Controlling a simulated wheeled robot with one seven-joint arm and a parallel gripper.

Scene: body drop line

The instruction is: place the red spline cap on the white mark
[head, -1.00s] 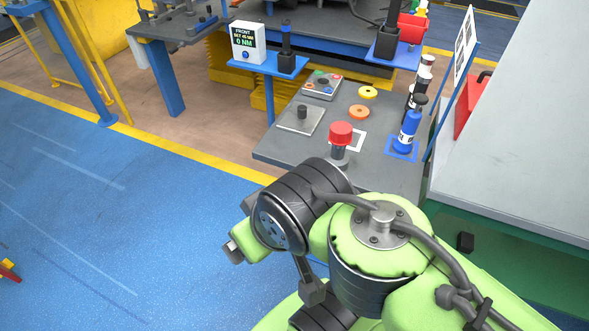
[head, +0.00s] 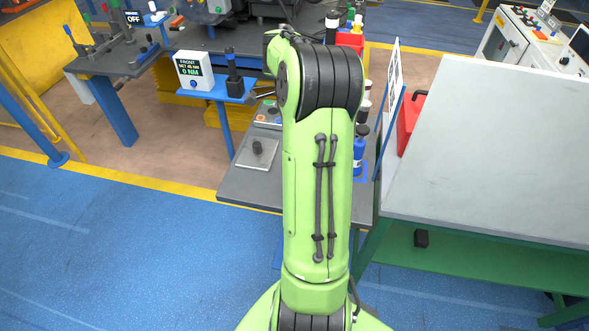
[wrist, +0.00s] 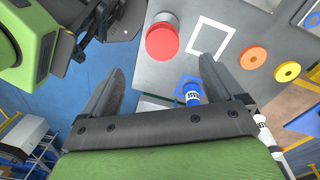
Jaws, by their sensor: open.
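The red spline cap (wrist: 162,43) shows in the wrist view as a round red top, with a grey post partly visible behind it. The white mark (wrist: 227,36) is a white square outline on the grey table, right of the cap and apart from it. My gripper (wrist: 168,68) is open and empty; its two dark fingers point toward the cap, with the cap just beyond the gap between the tips. I cannot tell its exact height over the cap. In the head view my arm hides the cap and the mark.
An orange ring (wrist: 253,58) and a yellow ring (wrist: 287,71) lie right of the mark. A blue bottle (head: 359,152) stands on the right of the grey table (head: 240,188). An upright panel (head: 391,105) borders it. A square plate with a dark knob (head: 257,150) sits at left.

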